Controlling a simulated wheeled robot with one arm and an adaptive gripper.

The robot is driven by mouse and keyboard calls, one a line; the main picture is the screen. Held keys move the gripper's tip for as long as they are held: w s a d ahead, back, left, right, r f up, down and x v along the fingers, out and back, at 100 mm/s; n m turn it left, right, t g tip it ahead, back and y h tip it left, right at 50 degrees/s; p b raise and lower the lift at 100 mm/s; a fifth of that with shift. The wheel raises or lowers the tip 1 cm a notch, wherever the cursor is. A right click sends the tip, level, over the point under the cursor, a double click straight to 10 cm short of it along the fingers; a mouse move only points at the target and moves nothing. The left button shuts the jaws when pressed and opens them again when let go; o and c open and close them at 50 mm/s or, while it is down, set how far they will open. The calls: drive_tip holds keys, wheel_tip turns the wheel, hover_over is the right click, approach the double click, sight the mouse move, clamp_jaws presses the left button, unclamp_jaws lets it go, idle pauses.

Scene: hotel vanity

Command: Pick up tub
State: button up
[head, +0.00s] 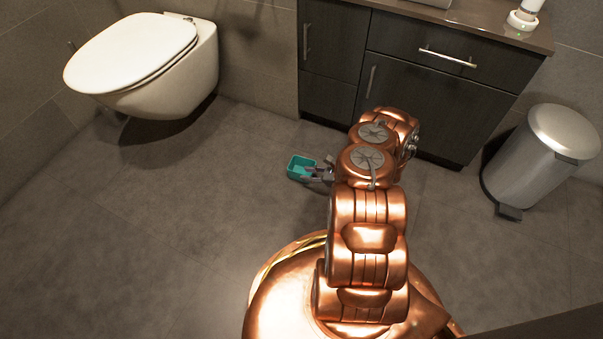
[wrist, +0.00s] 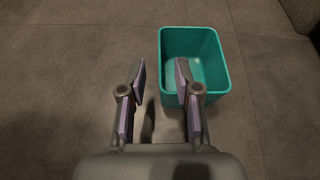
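The tub is a small teal, open-topped rectangular container. In the head view the tub (head: 297,168) is on the grey floor, just left of my gripper (head: 321,173). In the wrist view the tub (wrist: 218,96) is right of centre, and looks empty. My gripper (wrist: 160,80) is open with nothing held between its fingers. Its right finger overlaps the tub's near-left wall and interior in the picture; I cannot tell whether it touches or is inside. The left finger is outside the tub, over bare floor.
A dark vanity cabinet (head: 435,80) stands behind my arm. A toilet (head: 150,60) is at the upper left and a silver pedal bin (head: 545,155) at the right. The floor (head: 180,220) left of the tub is clear.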

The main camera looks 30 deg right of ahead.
sight(299, 174)
drive_tip(key=b+x, duration=0.2)
drive_tip(key=x, duration=0.1)
drive_tip(key=shift+a+f, duration=0.15)
drive_tip(key=shift+f, duration=0.15)
drive_tip(key=shift+w+a+f, duration=0.1)
drive_tip(key=shift+w+a, duration=0.25)
drive_tip(key=shift+w, duration=0.25)
clamp_jaws()
